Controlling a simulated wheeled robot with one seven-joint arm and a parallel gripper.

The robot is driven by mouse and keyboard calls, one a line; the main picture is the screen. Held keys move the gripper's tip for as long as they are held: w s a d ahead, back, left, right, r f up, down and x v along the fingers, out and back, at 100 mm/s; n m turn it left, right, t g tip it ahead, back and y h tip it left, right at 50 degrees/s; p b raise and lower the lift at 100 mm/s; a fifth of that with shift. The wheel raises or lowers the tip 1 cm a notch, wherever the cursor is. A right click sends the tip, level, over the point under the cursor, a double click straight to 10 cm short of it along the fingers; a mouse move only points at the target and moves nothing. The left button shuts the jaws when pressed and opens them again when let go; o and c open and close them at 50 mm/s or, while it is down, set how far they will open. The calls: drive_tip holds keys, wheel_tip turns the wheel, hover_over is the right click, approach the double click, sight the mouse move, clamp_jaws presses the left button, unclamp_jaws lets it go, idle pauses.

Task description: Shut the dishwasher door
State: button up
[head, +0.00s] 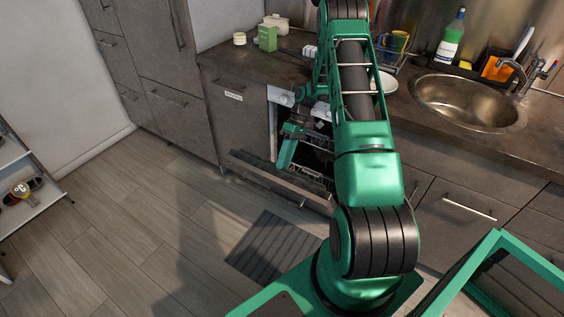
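The dishwasher door (262,174) is lowered in the head view, with its dark front edge low over the floor. The dishwasher opening (272,126) is left of my arm, under the worktop, with a pale strip at its top and racks partly visible inside. My arm reaches forward from the bottom and covers much of the opening's right side. My gripper (290,143) is small in view, in front of the opening and above the lowered door. I cannot tell whether it touches the door, and its fingers are too unclear to show whether they are open.
A dark worktop (235,66) runs above the units, with a green carton (267,38) and a round sink (467,101). A striped mat (272,248) lies in front of the door. The wooden floor to the left is clear up to a shelf (30,190).

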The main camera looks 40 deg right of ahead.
drive_tip(key=shift+a+r, duration=0.1)
drive_tip(key=shift+a, duration=0.05)
idle(0.5)
drive_tip(key=v, duration=1)
drive_tip(key=shift+d+r, duration=0.2)
drive_tip(key=shift+r, duration=0.05)
drive_tip(key=shift+w, duration=0.15)
